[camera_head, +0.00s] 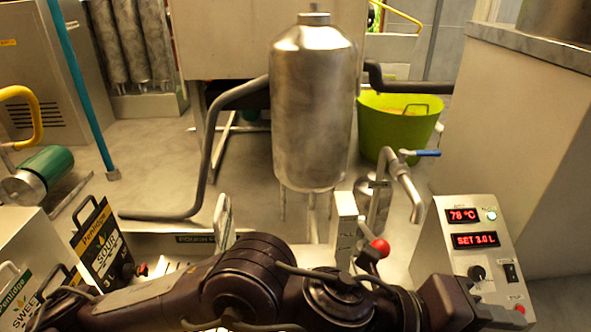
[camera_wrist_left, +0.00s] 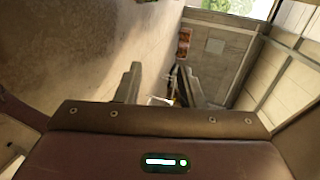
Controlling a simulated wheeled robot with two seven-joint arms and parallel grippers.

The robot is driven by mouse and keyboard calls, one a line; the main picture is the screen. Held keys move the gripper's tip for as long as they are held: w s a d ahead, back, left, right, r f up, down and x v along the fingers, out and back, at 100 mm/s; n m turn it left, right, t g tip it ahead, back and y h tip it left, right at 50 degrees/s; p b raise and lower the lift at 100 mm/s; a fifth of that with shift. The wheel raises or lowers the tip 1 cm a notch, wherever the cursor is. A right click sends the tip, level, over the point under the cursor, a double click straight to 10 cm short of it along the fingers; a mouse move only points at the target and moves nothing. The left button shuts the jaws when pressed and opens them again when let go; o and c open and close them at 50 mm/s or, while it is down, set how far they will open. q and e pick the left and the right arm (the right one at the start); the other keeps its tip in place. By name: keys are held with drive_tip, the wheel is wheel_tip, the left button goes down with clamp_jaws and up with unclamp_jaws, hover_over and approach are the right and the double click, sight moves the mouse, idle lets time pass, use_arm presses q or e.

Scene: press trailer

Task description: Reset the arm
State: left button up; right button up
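One of my dark maroon arms lies across the bottom of the head view, from the lower left to in front of the control box at right. My right gripper is in neither view.
A steel tank (camera_head: 313,110) stands ahead, with a green tub (camera_head: 395,125) behind it. A control box (camera_head: 478,225) with red displays is at right, near a red-knobbed lever (camera_head: 380,247) and a blue-handled tap (camera_head: 402,180).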

use_arm(q)
drive_tip(key=w+a+r+n+t+h, duration=0.2)
drive_tip(key=w+a+r+n+t, duration=0.2)
drive_tip(key=w+n+t, duration=0.45)
drive_tip(key=w+a+f+n+t+y, duration=0.35)
drive_tip(key=w+a+n, duration=0.35)
drive_tip(key=n, duration=0.3)
drive_tip(key=w+a+f+n+g+y, duration=0.1)
drive_tip(key=a+f+n+g+y, duration=0.1)
drive_tip(key=a+f+n+y, duration=1.2)
drive_tip(key=s+a+f+n+g+h, duration=0.1)
drive_tip(key=s+a+f+g, duration=0.2)
drive_tip(key=s+a+f, duration=0.5)
drive_tip(key=s+a+f+n+g, duration=0.1)
drive_tip(key=s+a+f+g, duration=0.25)
drive_tip(key=a+f, duration=0.4)
wheel_tip(320, 180, down, 28)
drive_tip(key=s+a, duration=0.2)
drive_tip(key=s+a+f+g, duration=0.1)
drive_tip(key=s+a+f, duration=0.2)
drive_tip(key=s+f, duration=1.5)
drive_tip(key=shift+s+f+g, duration=0.25)
drive_tip(key=shift+s+g, duration=0.1)
drive_tip(key=shift+s, duration=0.35)
drive_tip(key=shift+m, duration=0.25)
